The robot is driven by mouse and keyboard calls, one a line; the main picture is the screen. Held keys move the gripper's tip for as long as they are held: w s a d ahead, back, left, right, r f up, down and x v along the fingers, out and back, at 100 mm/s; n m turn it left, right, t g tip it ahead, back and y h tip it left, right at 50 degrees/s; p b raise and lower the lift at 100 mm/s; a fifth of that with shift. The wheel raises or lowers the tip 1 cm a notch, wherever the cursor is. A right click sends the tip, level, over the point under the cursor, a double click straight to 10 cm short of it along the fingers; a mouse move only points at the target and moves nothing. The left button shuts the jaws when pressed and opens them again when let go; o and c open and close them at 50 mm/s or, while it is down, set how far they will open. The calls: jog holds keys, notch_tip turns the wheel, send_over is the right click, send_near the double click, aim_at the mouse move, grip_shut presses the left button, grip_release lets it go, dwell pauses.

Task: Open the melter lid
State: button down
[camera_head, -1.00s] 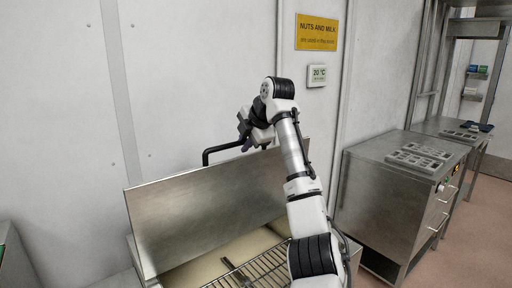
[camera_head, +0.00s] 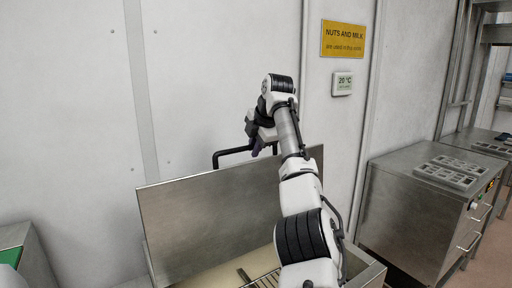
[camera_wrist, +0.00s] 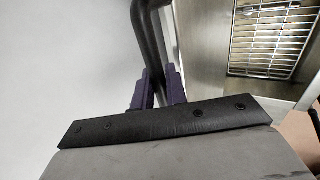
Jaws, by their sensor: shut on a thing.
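The melter lid (camera_head: 205,218) is a flat steel panel, raised steeply at the back of the melter (camera_head: 365,272). Its black bar handle (camera_head: 232,152) stands out near the lid's top edge. My gripper (camera_head: 257,148) is at the right part of this handle, partly hidden by my wrist in the head view. In the wrist view, the purple fingers of my gripper (camera_wrist: 158,92) are closed around the black handle (camera_wrist: 147,45). The melter's opening shows below the lid, with a wire rack (camera_head: 265,281) inside; it also shows in the wrist view (camera_wrist: 268,42).
A steel cabinet (camera_head: 415,225) with moulds (camera_head: 450,172) on top stands to the right. A white wall (camera_head: 75,110) is close behind the lid. A green-topped unit (camera_head: 12,258) is at the lower left.

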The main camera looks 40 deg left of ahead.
jog(key=shift+f, duration=0.25)
jog(key=c, duration=1.5)
grip_release()
jog(key=shift+a, duration=0.1)
jog(key=shift+r, duration=0.15)
jog(key=v, duration=1.4)
jog(key=shift+s, duration=0.1)
